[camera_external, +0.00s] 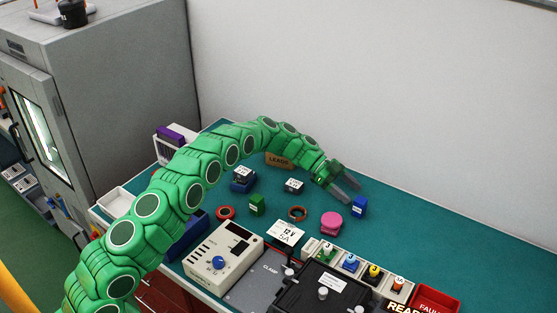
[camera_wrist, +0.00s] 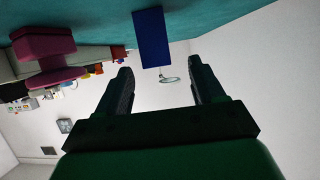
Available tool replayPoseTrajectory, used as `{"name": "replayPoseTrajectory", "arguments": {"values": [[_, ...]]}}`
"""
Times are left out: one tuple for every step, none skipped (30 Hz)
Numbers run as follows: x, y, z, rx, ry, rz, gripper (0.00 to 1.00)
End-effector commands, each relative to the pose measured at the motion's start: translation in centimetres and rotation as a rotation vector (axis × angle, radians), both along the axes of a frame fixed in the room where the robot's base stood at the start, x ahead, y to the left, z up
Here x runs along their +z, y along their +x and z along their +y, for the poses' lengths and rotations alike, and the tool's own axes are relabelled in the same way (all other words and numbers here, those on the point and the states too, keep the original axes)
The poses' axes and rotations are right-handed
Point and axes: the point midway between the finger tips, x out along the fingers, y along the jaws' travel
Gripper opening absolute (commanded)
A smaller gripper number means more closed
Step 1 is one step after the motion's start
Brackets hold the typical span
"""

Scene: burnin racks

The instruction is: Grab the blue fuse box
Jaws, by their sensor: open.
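The blue fuse box (camera_external: 360,207) is a small upright block with a pale label, standing on the teal bench mat at the right. In the wrist view it shows as a plain blue block (camera_wrist: 152,38), just beyond and between the fingertips. My gripper (camera_external: 348,184) is open and empty, just above and behind the blue box in the external view. Its two dark fingers (camera_wrist: 158,78) stand apart in the wrist view. No contact with the box shows.
A pink round object (camera_external: 331,223) stands close left of the blue box; it also shows in the wrist view (camera_wrist: 45,55). The mat right of the blue box is clear.

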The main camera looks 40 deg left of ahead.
Motion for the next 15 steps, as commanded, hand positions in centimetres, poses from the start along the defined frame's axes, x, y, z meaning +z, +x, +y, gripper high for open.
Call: {"name": "replayPoseTrajectory", "arguments": {"values": [[-0.2, -0.1, -0.5, -0.001, 0.000, 0.000, 0.68], [-0.3, -0.1, -0.8, -0.001, 0.000, 0.000, 0.68], [-0.4, -0.1, -1.2, -0.001, 0.000, 0.001, 0.68], [-0.5, -0.1, -1.4, -0.001, 0.000, 0.001, 0.68], [-0.6, -0.1, -1.6, -0.001, 0.000, 0.001, 0.68], [-0.7, -0.1, -1.8, 0.000, 0.000, 0.001, 0.68], [-0.7, -0.2, -1.9, 0.000, 0.000, 0.001, 0.68], [-0.8, -0.2, -2.1, -0.001, 0.000, 0.001, 0.68], [-0.8, -0.2, -2.3, -0.001, 0.000, 0.001, 0.68], [-0.9, -0.3, -2.5, -0.001, 0.000, 0.001, 0.68], [-0.9, -0.3, -2.8, -0.001, 0.000, 0.002, 0.68], [-1.0, -0.4, -3.2, -0.002, 0.000, 0.002, 0.68], [-1.1, -0.5, -3.6, -0.002, 0.000, 0.002, 0.68], [-1.2, -0.5, -4.0, -0.003, 0.000, 0.002, 0.68], [-1.4, -0.6, -4.5, -0.003, 0.000, 0.002, 0.68]]}}
